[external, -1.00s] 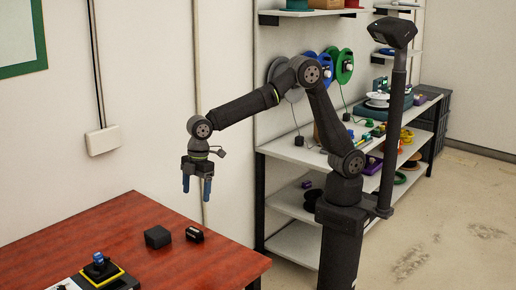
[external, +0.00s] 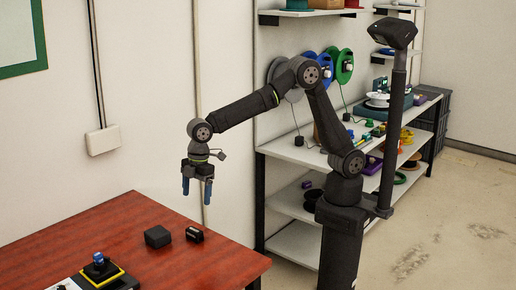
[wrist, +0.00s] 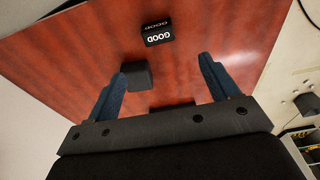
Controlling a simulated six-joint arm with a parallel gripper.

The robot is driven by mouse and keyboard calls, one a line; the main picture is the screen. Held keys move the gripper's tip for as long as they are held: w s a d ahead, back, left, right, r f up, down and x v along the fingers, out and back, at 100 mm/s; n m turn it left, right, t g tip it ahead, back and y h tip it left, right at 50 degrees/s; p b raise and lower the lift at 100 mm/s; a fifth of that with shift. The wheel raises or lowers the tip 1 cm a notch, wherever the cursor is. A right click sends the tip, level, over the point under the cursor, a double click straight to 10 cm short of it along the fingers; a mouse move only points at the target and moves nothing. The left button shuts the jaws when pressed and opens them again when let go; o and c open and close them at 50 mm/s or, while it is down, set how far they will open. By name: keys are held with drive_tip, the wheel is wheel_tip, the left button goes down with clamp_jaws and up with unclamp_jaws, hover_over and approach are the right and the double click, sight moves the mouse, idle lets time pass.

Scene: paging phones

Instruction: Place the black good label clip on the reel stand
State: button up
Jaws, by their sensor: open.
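The black label clip (external: 194,234) lies on the red-brown wooden table, near its back right edge. In the wrist view the clip (wrist: 157,30) shows white GOOD lettering, beyond my fingertips. My gripper (external: 197,188) is open and empty, hanging fingers down above the table's back edge. Its two blue fingers also show in the wrist view (wrist: 162,68), wide apart with nothing between them. I cannot tell for certain which thing is the reel stand; a black stand with a blue top on a yellow-edged base (external: 100,270) is at the table's front left.
A dark grey block (external: 157,237) sits left of the clip; it shows near the left finger in the wrist view (wrist: 136,76). Shelves (external: 290,153) with reels and small parts stand behind my arm. The table right of the clip is clear.

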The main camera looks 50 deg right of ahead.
sight(194, 230)
drive_tip(key=f, duration=0.4)
drive_tip(key=a+f, duration=0.1)
drive_tip(key=f, duration=0.4)
drive_tip(key=a+f, duration=0.1)
drive_tip(key=f, duration=0.4)
drive_tip(key=shift+w+f, duration=0.1)
drive_tip(key=shift+w, duration=0.05)
drive_tip(key=c, duration=1.1)
